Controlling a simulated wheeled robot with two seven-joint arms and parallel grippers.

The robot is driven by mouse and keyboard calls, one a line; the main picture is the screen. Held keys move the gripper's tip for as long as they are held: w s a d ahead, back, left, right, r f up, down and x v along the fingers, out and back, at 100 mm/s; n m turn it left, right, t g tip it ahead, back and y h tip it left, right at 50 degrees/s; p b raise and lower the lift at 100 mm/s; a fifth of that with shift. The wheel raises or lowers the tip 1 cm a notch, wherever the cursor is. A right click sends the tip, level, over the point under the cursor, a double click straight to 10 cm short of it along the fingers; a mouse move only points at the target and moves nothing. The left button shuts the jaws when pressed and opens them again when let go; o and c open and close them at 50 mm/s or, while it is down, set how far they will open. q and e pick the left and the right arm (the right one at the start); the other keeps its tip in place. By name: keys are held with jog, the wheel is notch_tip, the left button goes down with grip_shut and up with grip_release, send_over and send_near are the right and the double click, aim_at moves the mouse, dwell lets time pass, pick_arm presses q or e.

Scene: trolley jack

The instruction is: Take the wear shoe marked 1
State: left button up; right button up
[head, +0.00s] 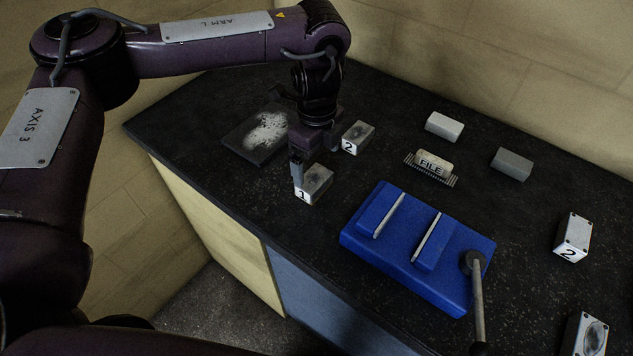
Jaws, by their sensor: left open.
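The wear shoe marked 1 (315,184) is a small grey block with a white numbered end. It lies on the dark worktop (390,100) near its left front edge. My left gripper (308,165) is open and points down just above and behind this shoe, one finger close to its left end. I cannot tell whether the finger touches it. The other finger is partly hidden. A similar shoe marked 2 (358,137) lies just behind, to the right of the gripper. My right gripper is not in view.
A blue fixture (375,255) with two pale strips and a lever (478,300) stands front right. A FILE brush (433,165), a pale block (444,126) and a grey block (512,164) lie behind. A white-dusted dark plate (240,142) is left. Another block marked 2 (573,237) is right.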

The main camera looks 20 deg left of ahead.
aim_at(314, 177)
pick_arm(q)
jog(key=shift+f, duration=0.6)
jog(key=shift+s+a+f, duration=0.1)
jog(key=shift+s+f, duration=0.2)
jog(key=shift+f, duration=0.25)
notch_tip(314, 177, down, 4)
jog(key=shift+a+f, duration=0.15)
jog(key=shift+f, duration=0.1)
jog(key=shift+c, duration=0.6)
jog(key=c, duration=1.9)
jog(key=shift+w+r+p, duration=0.15)
jog(key=shift+p, duration=0.15)
